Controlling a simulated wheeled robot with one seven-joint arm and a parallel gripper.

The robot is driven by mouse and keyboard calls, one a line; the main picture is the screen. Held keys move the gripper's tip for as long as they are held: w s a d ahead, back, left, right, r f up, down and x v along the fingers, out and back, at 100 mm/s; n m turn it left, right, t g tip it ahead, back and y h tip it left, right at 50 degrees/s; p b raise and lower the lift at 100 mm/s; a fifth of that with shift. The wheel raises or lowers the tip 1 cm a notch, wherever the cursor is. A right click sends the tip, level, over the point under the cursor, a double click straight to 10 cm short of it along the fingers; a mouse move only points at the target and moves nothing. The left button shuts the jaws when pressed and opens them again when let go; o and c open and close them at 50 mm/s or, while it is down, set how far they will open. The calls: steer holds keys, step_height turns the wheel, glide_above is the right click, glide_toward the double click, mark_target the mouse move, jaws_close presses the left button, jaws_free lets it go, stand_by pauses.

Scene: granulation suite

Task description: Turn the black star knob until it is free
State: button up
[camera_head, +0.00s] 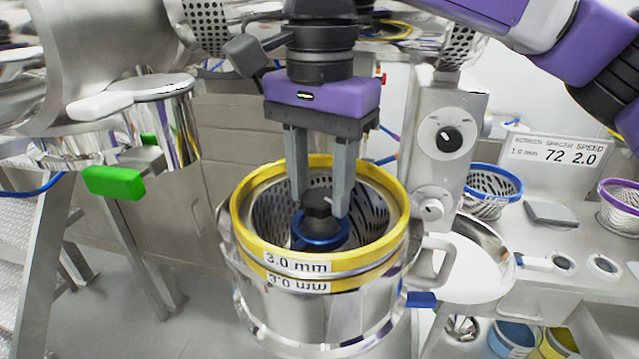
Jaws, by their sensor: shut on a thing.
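The black star knob (318,203) sits at the centre of a perforated metal screen basket, above a blue ring (321,231). The basket has a yellow rim (251,240) labelled 3.0 mm and sits in a shiny round housing (290,318). My gripper (322,205) points down into the basket, its two grey fingers on either side of the knob and shut on it. The knob's lower part and whatever lies under the blue ring are hard to make out.
A steel post with dials (450,140) stands close right of the basket. A green-handled part (113,182) is at left. At right, a bench holds a blue-rimmed basket (490,188), a purple-rimmed basket (622,205) and a sign (556,152) reading 1.0 mm, 72, 2.0.

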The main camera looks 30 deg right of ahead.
mark_target(319, 197)
steer(key=o, duration=1.4)
step_height(319, 197, up, 8)
steer(key=shift+f, duration=0.1)
